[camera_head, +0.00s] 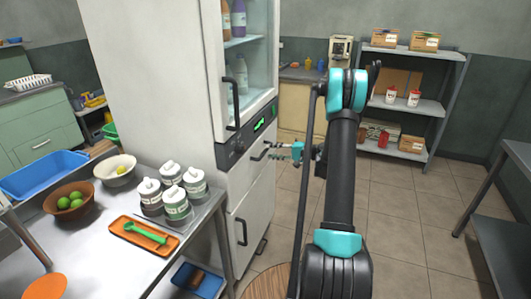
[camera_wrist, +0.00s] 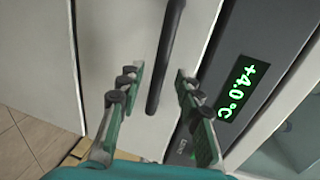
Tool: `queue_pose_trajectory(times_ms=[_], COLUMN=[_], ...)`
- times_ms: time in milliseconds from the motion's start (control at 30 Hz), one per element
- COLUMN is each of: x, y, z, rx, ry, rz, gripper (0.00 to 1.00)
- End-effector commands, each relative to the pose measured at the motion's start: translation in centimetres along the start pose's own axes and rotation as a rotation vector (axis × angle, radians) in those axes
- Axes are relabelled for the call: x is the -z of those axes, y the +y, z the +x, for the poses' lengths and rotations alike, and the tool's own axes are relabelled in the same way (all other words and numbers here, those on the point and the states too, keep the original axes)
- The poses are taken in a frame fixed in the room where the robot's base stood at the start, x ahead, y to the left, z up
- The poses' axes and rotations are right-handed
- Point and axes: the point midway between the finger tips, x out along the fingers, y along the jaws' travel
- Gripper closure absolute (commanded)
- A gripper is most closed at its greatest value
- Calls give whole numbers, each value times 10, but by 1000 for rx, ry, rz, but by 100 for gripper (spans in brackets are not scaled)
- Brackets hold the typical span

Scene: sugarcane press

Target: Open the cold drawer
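The tall white refrigerated cabinet has a drawer front (camera_head: 261,172) just below its display panel, and it looks closed. Its dark handle (camera_head: 261,153) is partly visible beside my gripper (camera_head: 286,151). In the wrist view, the black bar handle (camera_wrist: 166,55) stands out from the white drawer front (camera_wrist: 117,40). My gripper (camera_wrist: 157,84) is open, with one green finger on each side of the handle's near end. Gaps show between the fingers and the handle. A green display (camera_wrist: 236,93) reading +4.0°C lies right of the fingers.
Above the panel is a glass door with a long handle (camera_head: 237,103). A lower front has its own handle (camera_head: 241,232). Shelves (camera_head: 433,108) stand behind. Floor (camera_head: 400,215) right of my arm is clear.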

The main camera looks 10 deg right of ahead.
Motion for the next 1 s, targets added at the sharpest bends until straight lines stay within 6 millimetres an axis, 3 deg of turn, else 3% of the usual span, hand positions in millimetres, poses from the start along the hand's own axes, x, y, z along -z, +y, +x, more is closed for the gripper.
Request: queue_pose_trajectory(times_ms=[233,633,933,1000], x=[0,0,0,0], y=[0,0,0,0], z=[33,40,40,40], rx=[0,0,0,0], ry=[0,1,1,1], rz=[-1,0,0,0], gripper=[65,65,100,100])
